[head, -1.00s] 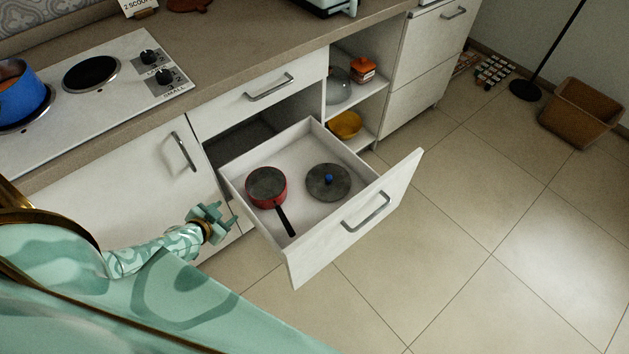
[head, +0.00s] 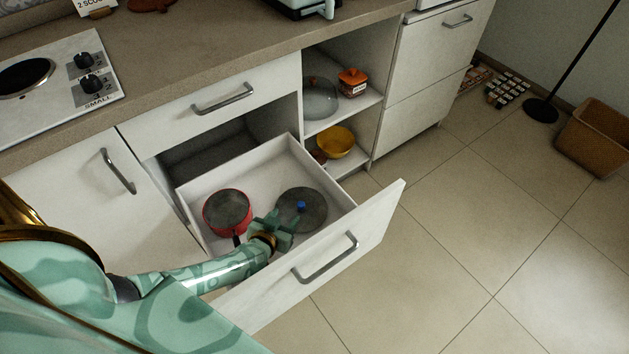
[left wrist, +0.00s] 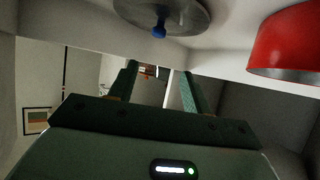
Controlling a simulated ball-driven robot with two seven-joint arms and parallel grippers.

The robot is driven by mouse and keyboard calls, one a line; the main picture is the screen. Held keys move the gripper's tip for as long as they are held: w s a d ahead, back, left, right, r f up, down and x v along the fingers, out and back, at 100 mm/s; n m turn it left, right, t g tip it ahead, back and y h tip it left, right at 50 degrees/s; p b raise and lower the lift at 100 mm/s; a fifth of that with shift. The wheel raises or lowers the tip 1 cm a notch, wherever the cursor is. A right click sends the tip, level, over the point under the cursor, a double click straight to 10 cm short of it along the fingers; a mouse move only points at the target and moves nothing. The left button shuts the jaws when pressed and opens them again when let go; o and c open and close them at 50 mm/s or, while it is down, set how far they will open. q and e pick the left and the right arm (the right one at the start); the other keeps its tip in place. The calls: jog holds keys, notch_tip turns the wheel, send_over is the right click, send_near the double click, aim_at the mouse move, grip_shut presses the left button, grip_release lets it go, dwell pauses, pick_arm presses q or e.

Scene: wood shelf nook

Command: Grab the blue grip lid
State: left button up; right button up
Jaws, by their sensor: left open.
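The lid (head: 312,217) is a dark grey round disc with a blue grip (head: 300,205) at its centre. It lies in the open drawer (head: 262,170), to the right of the red pan. In the left wrist view, the lid (left wrist: 185,12) and its blue grip (left wrist: 159,27) are at the top, beyond my fingers. My left gripper (head: 267,224) is over the drawer, just left of and nearer than the grip, and partly covers the lid's edge in the head view. It is open with nothing between its fingers (left wrist: 160,80). My right gripper is not in view.
A red pan (head: 228,210) stands in the drawer's left part, its handle partly hidden by my left arm. The drawer front with its handle (head: 326,258) rises on the near right side. An orange bowl (head: 335,142) and a glass lid (head: 319,98) are on the open shelves.

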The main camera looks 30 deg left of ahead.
aim_at(300, 204)
pick_arm(q)
jog(key=w+f+b, duration=0.2)
jog(key=f, duration=0.1)
jog(key=shift+w+f+b, duration=0.2)
jog(key=shift+w+b, duration=0.15)
jog(key=shift+w, duration=0.05)
jog(key=b+x, duration=0.2)
jog(key=x, duration=0.1)
jog(key=shift+w, duration=0.35)
jog(key=b+x, duration=0.2)
jog(key=f+b+x, duration=0.1)
jog(key=b+x, duration=0.1)
jog(key=x, duration=0.1)
jog(key=shift+s+b, duration=0.2)
jog(key=shift+b, duration=0.1)
jog(key=shift+w, duration=0.2)
jog(key=shift+r, duration=0.25)
grip_shut()
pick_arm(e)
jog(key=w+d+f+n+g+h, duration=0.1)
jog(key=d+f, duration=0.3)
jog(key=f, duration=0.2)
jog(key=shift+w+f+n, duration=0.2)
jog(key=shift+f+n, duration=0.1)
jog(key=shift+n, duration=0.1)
